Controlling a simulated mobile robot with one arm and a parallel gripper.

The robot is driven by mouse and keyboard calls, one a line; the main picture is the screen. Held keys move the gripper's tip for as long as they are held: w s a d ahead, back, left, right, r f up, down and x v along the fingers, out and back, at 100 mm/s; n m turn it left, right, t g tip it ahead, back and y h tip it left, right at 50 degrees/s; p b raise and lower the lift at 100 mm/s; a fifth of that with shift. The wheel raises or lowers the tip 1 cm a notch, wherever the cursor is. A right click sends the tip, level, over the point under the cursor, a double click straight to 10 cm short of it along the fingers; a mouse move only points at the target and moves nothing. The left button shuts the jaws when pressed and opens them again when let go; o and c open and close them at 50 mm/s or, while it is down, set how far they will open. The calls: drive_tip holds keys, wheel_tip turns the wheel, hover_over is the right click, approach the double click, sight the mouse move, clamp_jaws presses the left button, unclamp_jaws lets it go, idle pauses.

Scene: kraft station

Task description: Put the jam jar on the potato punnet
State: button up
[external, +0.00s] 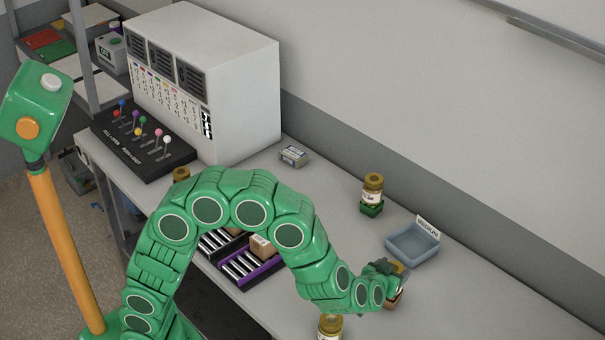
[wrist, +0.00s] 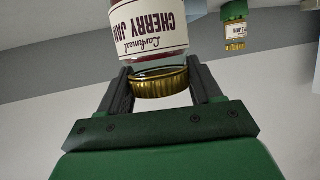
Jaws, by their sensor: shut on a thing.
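My gripper (external: 384,279) is low over the right part of the table. In the wrist view its two dark fingers (wrist: 161,88) are shut around the gold lid end of a cherry jam jar (wrist: 150,30). The jar appears upside down in that view, with its white label readable. In the external view my gripper mostly hides this jar, and what lies under it cannot be made out. I cannot identify a potato punnet for sure. A small green container (external: 371,210) stands behind, with another gold-lidded jar (external: 373,188) on it; both also show at the wrist view's top right.
A blue-grey tray (external: 408,243) with a label card stands just behind my gripper. Another gold-lidded jar (external: 330,326) is at the front edge. Roller trays with a carton (external: 262,246) lie under my arm. The right table end is clear.

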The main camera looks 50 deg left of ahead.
drive_tip(key=o, duration=1.3)
drive_tip(key=shift+f, duration=0.1)
drive_tip(key=shift+o, duration=0.2)
drive_tip(key=v, duration=1.2)
